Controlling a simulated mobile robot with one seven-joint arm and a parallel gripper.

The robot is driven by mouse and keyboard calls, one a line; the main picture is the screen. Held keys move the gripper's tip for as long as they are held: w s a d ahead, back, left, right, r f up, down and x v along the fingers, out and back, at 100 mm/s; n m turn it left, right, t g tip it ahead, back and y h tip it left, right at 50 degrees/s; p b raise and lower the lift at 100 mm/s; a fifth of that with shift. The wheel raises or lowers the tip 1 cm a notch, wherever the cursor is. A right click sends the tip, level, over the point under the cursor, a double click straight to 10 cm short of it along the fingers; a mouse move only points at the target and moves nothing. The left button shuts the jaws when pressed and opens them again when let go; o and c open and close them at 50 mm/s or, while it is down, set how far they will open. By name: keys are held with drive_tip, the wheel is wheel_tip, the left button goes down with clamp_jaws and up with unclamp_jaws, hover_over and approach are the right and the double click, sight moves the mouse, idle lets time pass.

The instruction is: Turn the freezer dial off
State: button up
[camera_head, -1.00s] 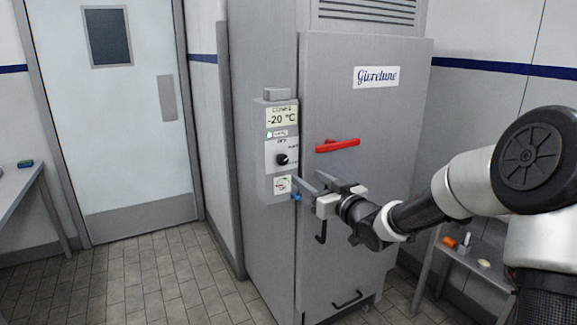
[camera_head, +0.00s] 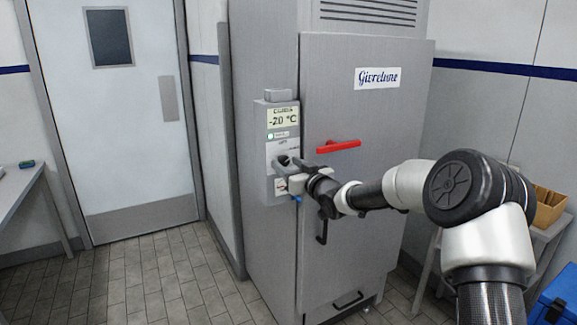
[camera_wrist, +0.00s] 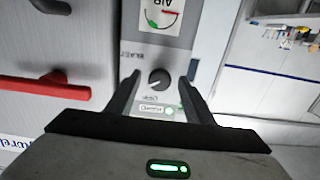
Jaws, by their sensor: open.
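The freezer dial (camera_wrist: 159,79) is a round black knob on the light plate of the control panel (camera_head: 262,140). In the wrist view it shows upside down, with a BLAST label to its upper left and an OFF label just below it. I cannot tell exactly where its pointer stands. My gripper (camera_head: 287,168) is at the panel; its two dark fingers show on either side of the dial in the wrist view (camera_wrist: 159,84). The fingers are apart, with a gap to the knob on both sides. In the head view the gripper largely hides the dial.
The freezer door (camera_head: 385,130) has a red handle (camera_head: 338,146) right of the panel, close to my arm. A side table (camera_head: 20,190) stands at left; a blue box (camera_head: 562,297) is at lower right. The floor at left is clear.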

drive_tip(key=c, duration=1)
drive_tip(key=shift+c, duration=0.2)
drive_tip(key=shift+f+n+b, duration=0.15)
drive_tip(key=shift+n+b, duration=0.15)
drive_tip(key=shift+b, duration=0.3)
drive_tip(key=shift+f+n+b, duration=0.1)
drive_tip(key=shift+n+b, duration=0.5)
drive_tip(key=shift+b, duration=0.25)
drive_tip(key=n+b, duration=0.2)
drive_tip(key=b, duration=0.1)
drive_tip(key=shift+n, duration=0.3)
drive_tip(key=n+b, duration=0.3)
drive_tip(key=shift+n, duration=0.3)
drive_tip(key=shift+d+r+n+b, duration=0.1)
drive_tip(key=shift+r+n+b, duration=0.05)
drive_tip(key=shift+n+b, duration=0.7)
drive_tip(key=shift+r+n+b, duration=0.1)
drive_tip(key=shift+n+b, duration=0.45)
drive_tip(key=shift+n, duration=0.5)
